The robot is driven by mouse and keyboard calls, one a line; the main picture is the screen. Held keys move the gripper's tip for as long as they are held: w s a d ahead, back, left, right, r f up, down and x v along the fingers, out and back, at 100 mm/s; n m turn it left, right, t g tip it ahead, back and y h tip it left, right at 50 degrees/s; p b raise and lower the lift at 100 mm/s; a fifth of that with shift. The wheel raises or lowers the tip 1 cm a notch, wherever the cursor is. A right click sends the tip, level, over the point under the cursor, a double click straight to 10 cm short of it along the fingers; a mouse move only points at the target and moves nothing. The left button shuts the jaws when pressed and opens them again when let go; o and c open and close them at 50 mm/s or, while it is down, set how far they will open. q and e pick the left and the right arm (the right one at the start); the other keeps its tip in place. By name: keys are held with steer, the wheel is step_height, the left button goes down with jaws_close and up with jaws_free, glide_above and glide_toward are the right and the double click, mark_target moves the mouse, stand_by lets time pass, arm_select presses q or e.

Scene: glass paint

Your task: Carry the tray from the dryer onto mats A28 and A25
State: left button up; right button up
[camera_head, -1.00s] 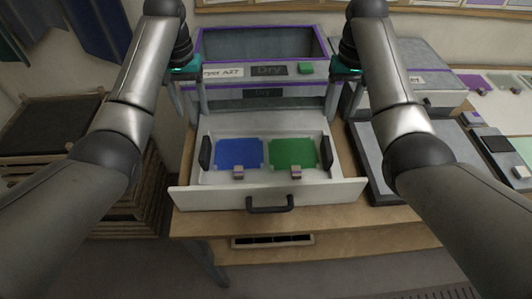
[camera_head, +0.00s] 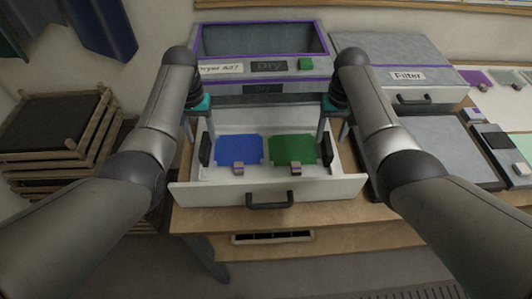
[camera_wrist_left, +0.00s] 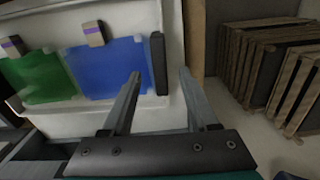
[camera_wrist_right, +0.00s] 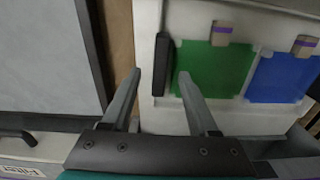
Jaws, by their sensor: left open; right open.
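The dryer (camera_head: 262,40), purple-trimmed and labelled "Dryer A27", has its white drawer (camera_head: 320,188) pulled out. In the drawer lies a pale tray with a black handle on its left (camera_head: 204,150) and right (camera_head: 327,150) sides. It bears a blue sheet (camera_head: 239,149) and a green sheet (camera_head: 292,149). My left gripper (camera_head: 196,128) is open above the left handle, which shows between its fingers in the left wrist view (camera_wrist_left: 159,63). My right gripper (camera_head: 333,128) is open above the right handle, also between its fingers in the right wrist view (camera_wrist_right: 162,64). I cannot read any mat labels.
A grey box labelled "Filter" (camera_head: 400,62) stands right of the dryer. A dark-framed grey panel (camera_head: 450,150) lies in front of it. Small blocks and coloured pieces lie at the far right. Wooden racks (camera_head: 60,130) stand at left.

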mark_target(204, 143)
arm_select(q)
steer(key=shift+f, duration=2.05)
arm_select(e)
steer(key=shift+f, duration=2.05)
arm_select(q)
jaws_close()
arm_select(e)
jaws_close()
